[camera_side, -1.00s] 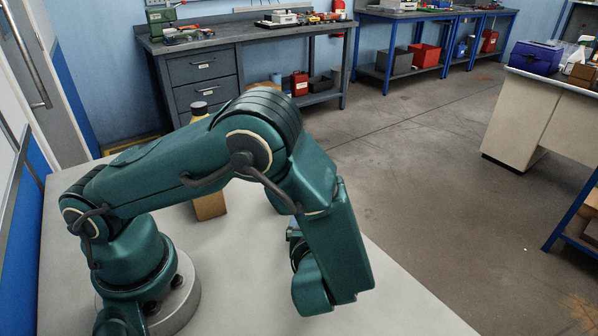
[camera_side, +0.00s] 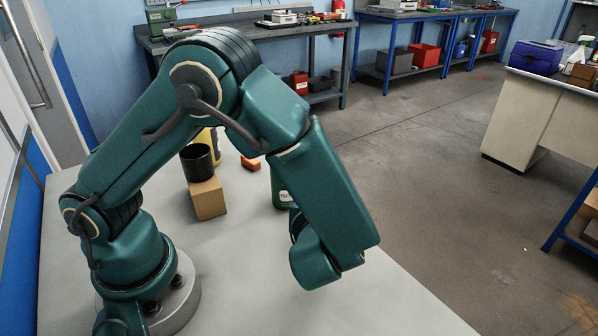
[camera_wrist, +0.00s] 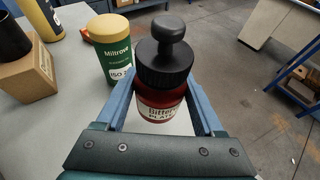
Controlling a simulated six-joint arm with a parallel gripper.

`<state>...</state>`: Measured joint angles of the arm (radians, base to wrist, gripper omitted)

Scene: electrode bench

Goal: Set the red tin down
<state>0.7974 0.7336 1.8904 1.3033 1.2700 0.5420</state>
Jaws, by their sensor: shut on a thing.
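The red tin (camera_wrist: 160,112), with a pale label and a black ridged cap topped by a round knob, is in the wrist view. My gripper (camera_wrist: 164,92) is shut on it, with a blue finger on each side. In the side view my arm hides both the red tin and the fingers.
A green tin (camera_wrist: 119,66) with a yellow lid stands just left of the red tin. On the pale table (camera_side: 240,270) are a cardboard box (camera_side: 208,199) bearing a black cup (camera_side: 196,163), a yellow container (camera_side: 212,140) and an orange block (camera_side: 250,163). The table's front is clear.

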